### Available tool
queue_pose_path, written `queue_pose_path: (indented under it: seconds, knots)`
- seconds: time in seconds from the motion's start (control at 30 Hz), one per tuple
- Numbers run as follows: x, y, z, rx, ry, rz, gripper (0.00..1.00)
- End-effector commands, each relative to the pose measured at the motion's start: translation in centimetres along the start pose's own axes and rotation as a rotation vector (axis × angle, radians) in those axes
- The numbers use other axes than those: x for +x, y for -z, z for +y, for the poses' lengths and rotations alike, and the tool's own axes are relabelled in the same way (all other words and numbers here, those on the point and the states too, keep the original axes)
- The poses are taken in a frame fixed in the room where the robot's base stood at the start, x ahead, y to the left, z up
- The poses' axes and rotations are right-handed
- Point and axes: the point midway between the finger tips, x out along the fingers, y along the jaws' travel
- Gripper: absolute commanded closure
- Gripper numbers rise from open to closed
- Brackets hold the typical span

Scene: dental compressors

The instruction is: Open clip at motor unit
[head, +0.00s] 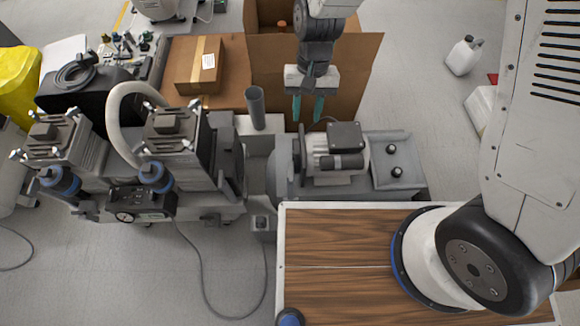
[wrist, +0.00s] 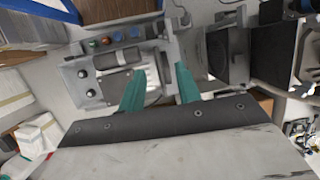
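The motor unit (head: 335,158) is a grey machine with a ribbed motor, a dark box on top and a flat end plate with two black knobs. It stands beyond the wood-topped cart and also shows in the wrist view (wrist: 108,88). My gripper (head: 307,118) hangs above and behind the motor unit's left part. Its two teal fingers are apart, with nothing seen between them. In the wrist view my gripper (wrist: 160,70) points towards the motor unit, its fingers overlapping the motor's side in the picture. I cannot make out the clip in either view.
A compressor (head: 178,140) with a thick pale hose stands left of the motor unit. An upright grey pipe (head: 256,108) rises between them. An open cardboard box (head: 345,75) stands behind my gripper. The wood top (head: 335,240) is in front. Floor at the right back is mostly free.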

Motion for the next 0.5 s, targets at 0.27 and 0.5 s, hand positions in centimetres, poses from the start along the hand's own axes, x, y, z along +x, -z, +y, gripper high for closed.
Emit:
queue_pose_path:
  seconds: [0.27, 0.5]
  knots:
    - [10.4, 0.6, -2.8, 0.023, -0.059, -0.074, 0.66]
    - [13.4, 0.4, -3.1, 0.031, -0.073, -0.086, 0.66]
